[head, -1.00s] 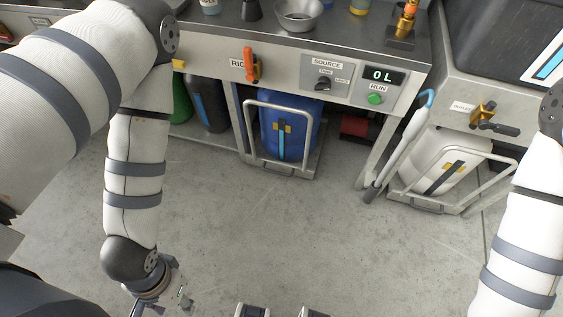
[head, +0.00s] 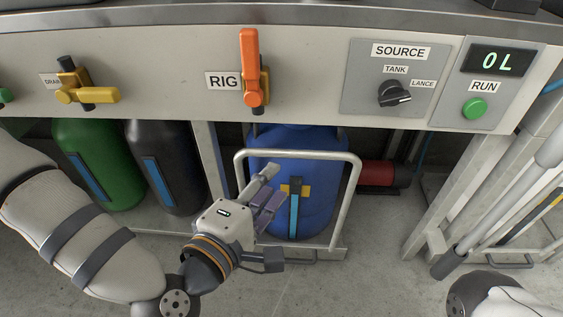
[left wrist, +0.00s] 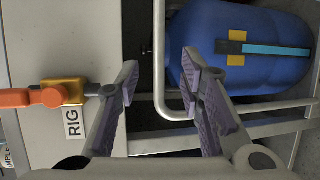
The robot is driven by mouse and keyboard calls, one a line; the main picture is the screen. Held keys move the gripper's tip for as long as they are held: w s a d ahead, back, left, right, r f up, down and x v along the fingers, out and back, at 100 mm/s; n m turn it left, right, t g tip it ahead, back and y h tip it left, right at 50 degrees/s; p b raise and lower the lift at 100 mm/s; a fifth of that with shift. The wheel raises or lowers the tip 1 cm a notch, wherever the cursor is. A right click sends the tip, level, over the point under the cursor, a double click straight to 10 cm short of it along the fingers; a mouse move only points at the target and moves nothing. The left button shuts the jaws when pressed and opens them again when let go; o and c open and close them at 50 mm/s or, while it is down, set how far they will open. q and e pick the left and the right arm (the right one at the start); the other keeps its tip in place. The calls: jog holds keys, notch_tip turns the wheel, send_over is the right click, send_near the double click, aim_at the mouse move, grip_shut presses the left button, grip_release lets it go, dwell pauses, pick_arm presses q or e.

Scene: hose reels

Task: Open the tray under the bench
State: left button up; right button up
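The tray (head: 335,254) is low under the bench. It carries a blue tank (head: 325,215) and has a pale upright hoop rail (head: 300,154) at its front. My left gripper (head: 268,188) is in front of the rail's left part, reaching up and right. In the left wrist view its two fingers (left wrist: 158,75) are spread with nothing gripped. The rail (left wrist: 160,50) shows beyond and between the fingertips, its corner bending behind one finger; I cannot tell whether they touch. The blue tank (left wrist: 215,45) is behind the rail. My right gripper is out of view.
The bench front above has an orange RIG valve (head: 250,70), a yellow valve (head: 85,95), a source knob (head: 394,94) and a green RUN button (head: 474,108). Green (head: 95,165) and black (head: 165,170) tanks stand left. A grey lance (head: 500,210) leans right.

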aim_at(297, 157)
pick_arm(q)
jog(key=b+x, duration=0.2)
jog(key=x, duration=0.3)
jog(key=b+x, duration=0.2)
jog(key=x, duration=0.3)
jog(key=shift+w+d+f, duration=0.15)
jog(key=shift+w+d, duration=0.05)
jog(key=shift+d, duration=0.15)
jog(key=shift+w+d, duration=0.15)
jog(key=shift+w, duration=0.3)
grip_shut()
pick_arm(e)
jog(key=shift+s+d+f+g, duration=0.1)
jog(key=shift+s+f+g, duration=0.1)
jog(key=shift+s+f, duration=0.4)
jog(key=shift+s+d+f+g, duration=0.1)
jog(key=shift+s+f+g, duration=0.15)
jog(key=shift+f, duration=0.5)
